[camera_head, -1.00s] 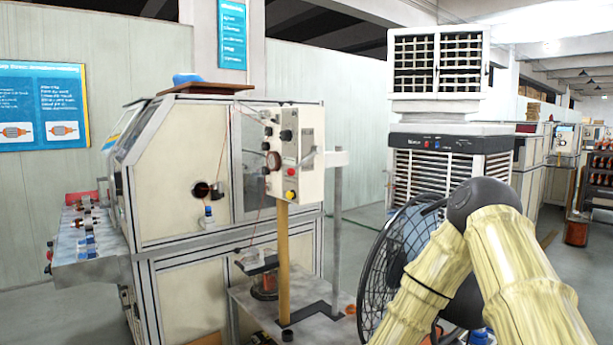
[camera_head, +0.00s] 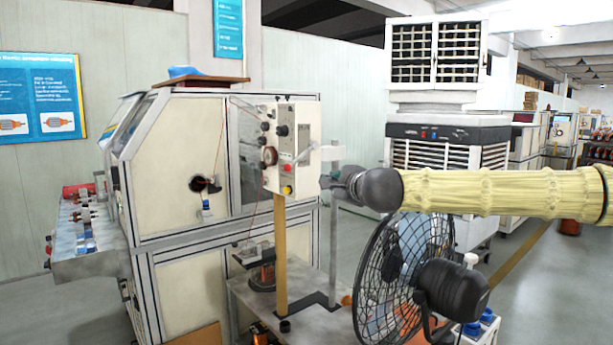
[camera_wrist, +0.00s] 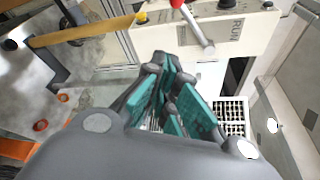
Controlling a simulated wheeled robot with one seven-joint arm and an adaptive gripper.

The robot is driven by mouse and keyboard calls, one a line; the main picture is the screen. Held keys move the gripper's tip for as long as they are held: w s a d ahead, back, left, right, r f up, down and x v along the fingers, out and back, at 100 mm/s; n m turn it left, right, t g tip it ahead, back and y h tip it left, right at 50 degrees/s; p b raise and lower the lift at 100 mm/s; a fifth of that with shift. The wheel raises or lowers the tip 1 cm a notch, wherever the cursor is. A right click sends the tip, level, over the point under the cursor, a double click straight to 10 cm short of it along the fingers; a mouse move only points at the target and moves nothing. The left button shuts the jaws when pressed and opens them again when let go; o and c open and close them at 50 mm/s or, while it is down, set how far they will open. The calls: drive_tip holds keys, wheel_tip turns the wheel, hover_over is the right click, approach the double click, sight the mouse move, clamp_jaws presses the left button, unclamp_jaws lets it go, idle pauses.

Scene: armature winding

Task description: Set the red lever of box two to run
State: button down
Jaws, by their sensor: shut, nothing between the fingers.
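The light-coloured control box (camera_head: 307,125) stands on a wooden post at the middle of the head view; I see no box number. Its lever has a red hub (camera_head: 287,168) and a grey rod (camera_head: 303,154) slanting up and right. In the wrist view the red hub (camera_wrist: 177,4) is at the top edge, and the grey rod (camera_wrist: 199,32) points down and right, left of the printed RUN label (camera_wrist: 237,30). My gripper (camera_head: 326,182) is right of the box and just below the rod's end. Its teal fingers (camera_wrist: 168,85) are shut and empty, apart from the rod.
A yellow button (camera_head: 288,190) is below the hub. A metal post with a pale bracket (camera_head: 332,153) stands close by my gripper. A black fan (camera_head: 400,270) is below my arm, and a large winding machine (camera_head: 165,160) is at left.

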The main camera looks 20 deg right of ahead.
sight(301, 156)
drive_tip(key=w+a+p, duration=0.1)
drive_tip(key=w, duration=0.2)
drive_tip(key=w+a+p, duration=0.1)
drive_tip(key=w, duration=0.3)
drive_tip(key=w+a+p, duration=0.1)
drive_tip(key=w+p, duration=0.1)
drive_tip(key=w, duration=0.2)
drive_tip(key=shift+a+r, duration=0.1)
drive_tip(key=shift+a, duration=0.3)
drive_tip(key=shift+a+r, duration=0.1)
drive_tip(key=shift+r, duration=0.05)
drive_tip(key=shift+s+a+r+m, duration=0.1)
drive_tip(key=shift+a+r+m, duration=0.1)
drive_tip(key=shift+m, duration=0.1)
